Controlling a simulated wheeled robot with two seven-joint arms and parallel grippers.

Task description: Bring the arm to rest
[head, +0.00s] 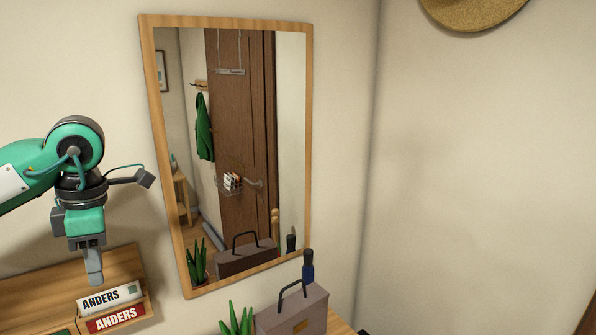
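My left arm comes in from the left edge, with its wrist bent so that the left gripper (94,278) points down. Its grey fingers show as one narrow block, so I cannot tell if they are open or shut. I see nothing clearly held between them. The fingertips hang just above and behind the white ANDERS sign in this view; I cannot tell how far apart they are. My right gripper is not in view.
A white ANDERS sign (108,298) and a red one (117,318) stand on a wooden ledge (35,290). A wood-framed mirror (147,110) hangs on the wall. A grey-brown box with a handle (290,313), a dark blue bottle (308,270) and a green plant (236,322) stand below. A straw hat (470,12) hangs top right.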

